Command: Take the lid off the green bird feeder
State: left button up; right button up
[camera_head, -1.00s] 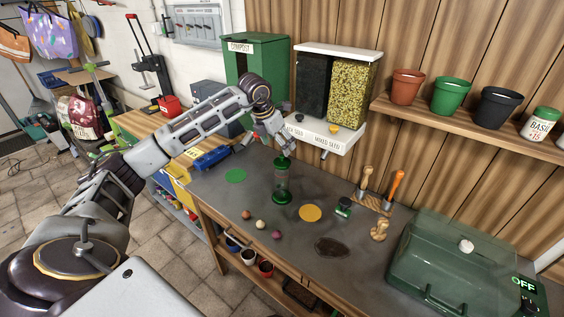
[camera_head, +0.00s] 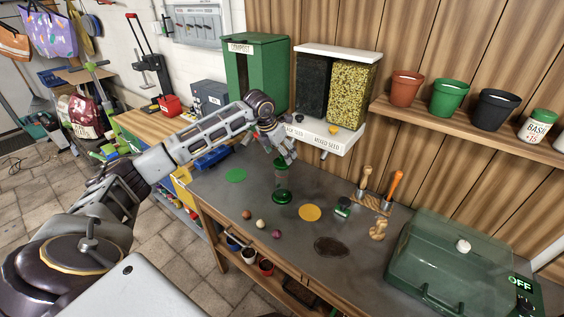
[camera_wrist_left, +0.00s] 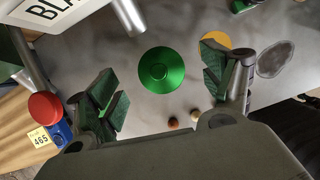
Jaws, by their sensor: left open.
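The green bird feeder (camera_head: 281,196) stands upright on the grey workbench, with a green base and a clear tube. Its round green lid (camera_wrist_left: 162,70) shows from above in the left wrist view, with a small knob at its middle. My left gripper (camera_head: 282,158) is open at the top of the feeder and hides most of the lid in the head view. In the left wrist view its fingers (camera_wrist_left: 162,88) stand apart on either side of the lid, not visibly touching it. My right gripper is not in view.
A green disc (camera_head: 235,176) and a yellow disc (camera_head: 310,212) lie near the feeder, with several small balls (camera_head: 261,224) in front. The seed dispenser (camera_head: 324,136) hangs close behind. A green-lidded box (camera_head: 440,265) fills the right end of the bench.

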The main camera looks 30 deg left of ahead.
aim_at(282, 160)
pick_arm(q)
jog(key=shift+p+x, duration=0.4)
jog(key=shift+x, duration=1.2)
jog(key=shift+a, duration=0.15)
jog(key=c, duration=0.9)
